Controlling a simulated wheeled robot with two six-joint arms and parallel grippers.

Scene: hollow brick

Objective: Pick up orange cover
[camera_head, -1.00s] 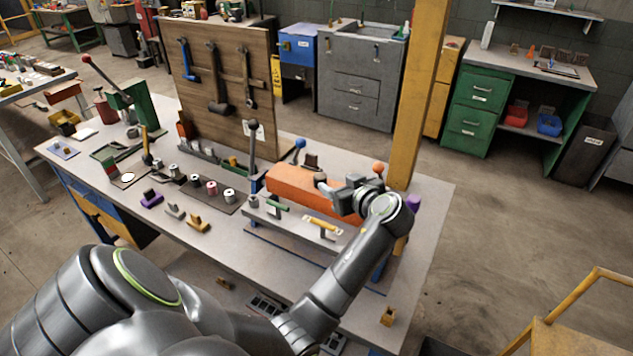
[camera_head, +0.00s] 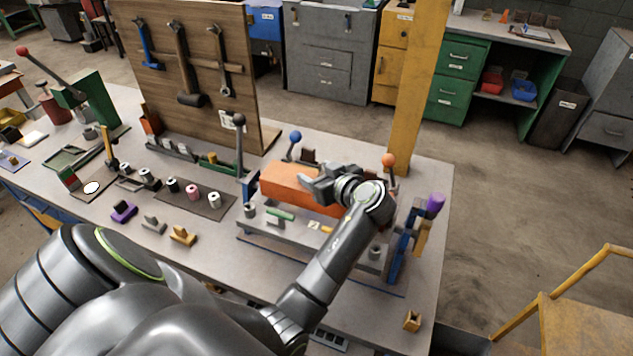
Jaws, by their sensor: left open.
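The orange cover (camera_head: 281,182) is a long orange block lying on the grey fixture on the workbench. My left arm comes in from the lower left, and its wrist bends over the cover's right part. My left gripper (camera_head: 308,184) is open at the cover, over its middle, and hides part of its top and right end. I cannot tell whether the fingers touch it. My right gripper is not in view.
The workbench (camera_head: 190,249) holds a dark mat (camera_head: 192,198) with small spools left of the fixture. A wooden tool board (camera_head: 195,80) stands behind. A lever with an orange knob (camera_head: 388,160) and a yellow post (camera_head: 412,90) stand right of the cover.

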